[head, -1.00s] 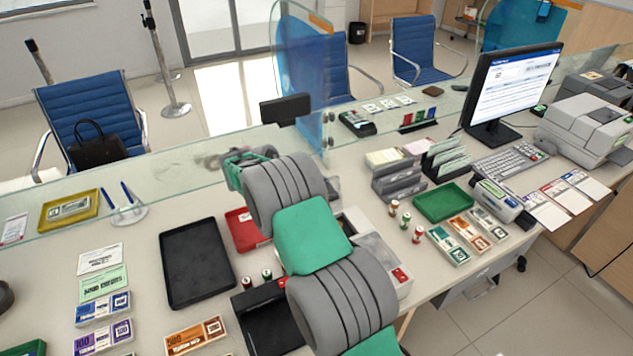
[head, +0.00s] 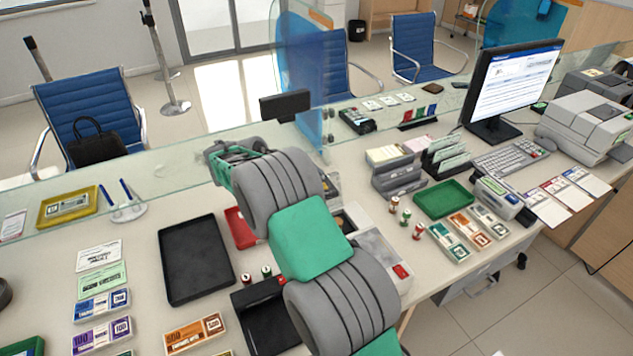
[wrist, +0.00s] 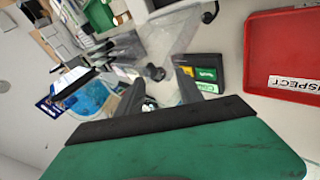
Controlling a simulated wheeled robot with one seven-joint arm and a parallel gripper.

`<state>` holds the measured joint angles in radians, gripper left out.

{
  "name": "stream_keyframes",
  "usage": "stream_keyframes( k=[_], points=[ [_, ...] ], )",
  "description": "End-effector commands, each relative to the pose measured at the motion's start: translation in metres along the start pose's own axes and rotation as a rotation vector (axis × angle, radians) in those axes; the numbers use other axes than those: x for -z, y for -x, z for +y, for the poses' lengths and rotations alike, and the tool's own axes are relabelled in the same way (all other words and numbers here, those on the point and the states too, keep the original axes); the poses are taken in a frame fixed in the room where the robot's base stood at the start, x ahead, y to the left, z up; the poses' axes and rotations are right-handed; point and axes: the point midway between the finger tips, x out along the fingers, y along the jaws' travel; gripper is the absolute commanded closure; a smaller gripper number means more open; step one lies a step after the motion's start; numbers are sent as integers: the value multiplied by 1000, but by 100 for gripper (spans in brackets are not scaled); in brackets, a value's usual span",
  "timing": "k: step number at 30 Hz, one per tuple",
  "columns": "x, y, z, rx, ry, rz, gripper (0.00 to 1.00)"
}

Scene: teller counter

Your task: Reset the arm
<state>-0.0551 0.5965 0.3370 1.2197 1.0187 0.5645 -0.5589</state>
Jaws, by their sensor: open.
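My gripper (head: 222,152) is at the end of my raised arm in the head view, above the counter (head: 140,230) and close to the glass screen. The wrist view shows its two dark fingertips (wrist: 160,90) apart with nothing between them. The arm's grey and green links hide part of the counter's middle. A red tray (head: 240,228) lies partly hidden behind the arm. The same red tray (wrist: 284,70), labelled "INSPECT", is at the right of the wrist view.
A black tray (head: 195,260) and banknote bundles (head: 102,335) lie left of the arm. Coin rolls, a green tray (head: 443,199), a monitor (head: 510,90) and a keyboard (head: 508,155) are to the right. The glass screen (head: 170,172) runs along the counter's far side.

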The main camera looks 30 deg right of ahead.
Motion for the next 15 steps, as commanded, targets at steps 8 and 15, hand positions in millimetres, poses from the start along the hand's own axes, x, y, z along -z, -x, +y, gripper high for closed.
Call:
stream_keyframes(
  k=[8, 15],
  points=[
    [-1, 36, 0, 0, 0, -3, 56],
    [-1, 36, 0, 0, 0, -3, 56]
  ],
)
